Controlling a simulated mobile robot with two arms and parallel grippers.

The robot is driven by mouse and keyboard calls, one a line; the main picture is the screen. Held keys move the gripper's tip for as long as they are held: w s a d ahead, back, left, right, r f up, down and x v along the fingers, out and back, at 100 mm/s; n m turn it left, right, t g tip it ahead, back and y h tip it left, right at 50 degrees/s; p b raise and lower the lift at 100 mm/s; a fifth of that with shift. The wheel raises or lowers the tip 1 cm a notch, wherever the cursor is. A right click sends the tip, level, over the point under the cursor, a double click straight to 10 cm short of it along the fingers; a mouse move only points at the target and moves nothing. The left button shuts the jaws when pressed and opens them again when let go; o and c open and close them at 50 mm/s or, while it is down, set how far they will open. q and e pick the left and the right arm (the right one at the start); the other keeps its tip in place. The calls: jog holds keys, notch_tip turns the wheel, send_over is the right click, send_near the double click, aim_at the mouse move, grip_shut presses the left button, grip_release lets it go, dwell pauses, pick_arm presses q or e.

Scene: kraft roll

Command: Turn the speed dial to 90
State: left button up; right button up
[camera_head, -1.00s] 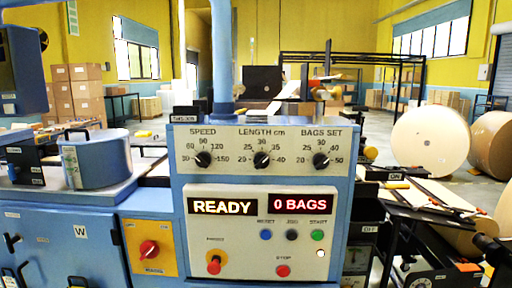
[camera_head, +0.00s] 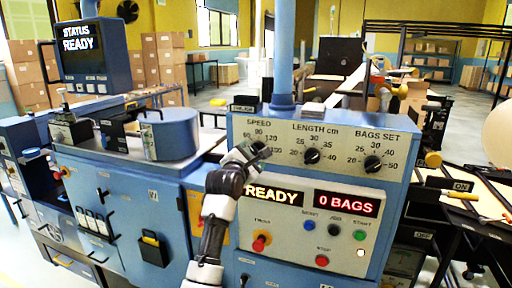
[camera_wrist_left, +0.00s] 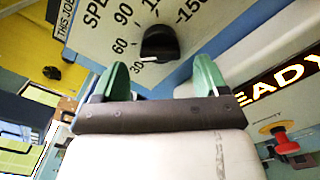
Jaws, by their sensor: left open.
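The black speed dial (camera_wrist_left: 158,43) sits on the cream panel, with 30, 60, 90 and 150 printed around it. In the left wrist view a small white mark shows on its lower edge, on the side toward 30. In the head view the dial (camera_head: 259,149) is partly hidden by my gripper. My left gripper (camera_head: 248,153) is in front of it. In the wrist view its green fingers (camera_wrist_left: 161,78) are spread apart and empty, with the dial just beyond the gap, seemingly not between them. My right gripper is not in view.
The length dial (camera_head: 312,156) and bags-set dial (camera_head: 373,163) are to the right on the same panel. Below are the READY display (camera_head: 274,195), the bags display (camera_head: 346,203), several push buttons and a red knob (camera_head: 261,242). A status screen (camera_head: 84,45) stands at the left.

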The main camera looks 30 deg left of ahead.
aim_at(254, 153)
pick_arm(q)
jog(key=x, duration=0.2)
jog(key=shift+w+r+p, duration=0.15)
jog(key=shift+w+p, duration=0.1)
jog(key=shift+p, duration=0.1)
jog(key=shift+x, duration=0.75)
jog(key=c, duration=0.9)
